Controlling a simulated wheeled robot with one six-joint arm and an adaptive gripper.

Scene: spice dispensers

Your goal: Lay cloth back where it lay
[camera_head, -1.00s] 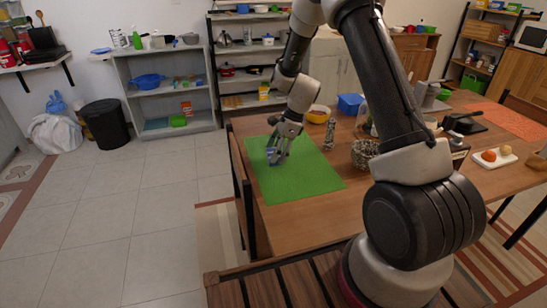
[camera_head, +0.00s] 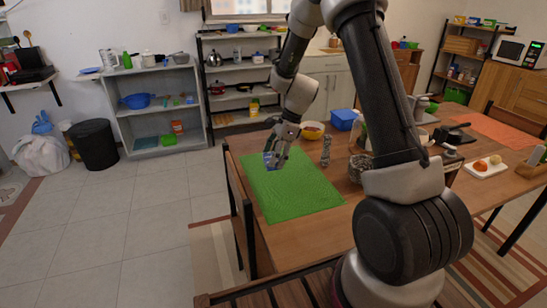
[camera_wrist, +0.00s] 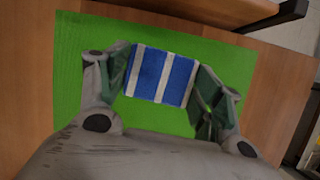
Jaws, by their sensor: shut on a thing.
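The cloth (camera_wrist: 160,75) is blue with white stripes and shows between my two fingers in the wrist view. My gripper (camera_wrist: 158,88) is shut on it. In the head view my gripper (camera_head: 274,158) is over the far left part of a green mat (camera_head: 298,196), and only a small blue bit of the cloth (camera_head: 270,161) shows by the fingertips. The mat also lies below the cloth in the wrist view (camera_wrist: 75,60). I cannot tell whether the cloth touches the mat.
The mat lies on a wooden table (camera_head: 290,240). A chair (camera_head: 240,215) is at the table's left edge. The mat's near part is clear.

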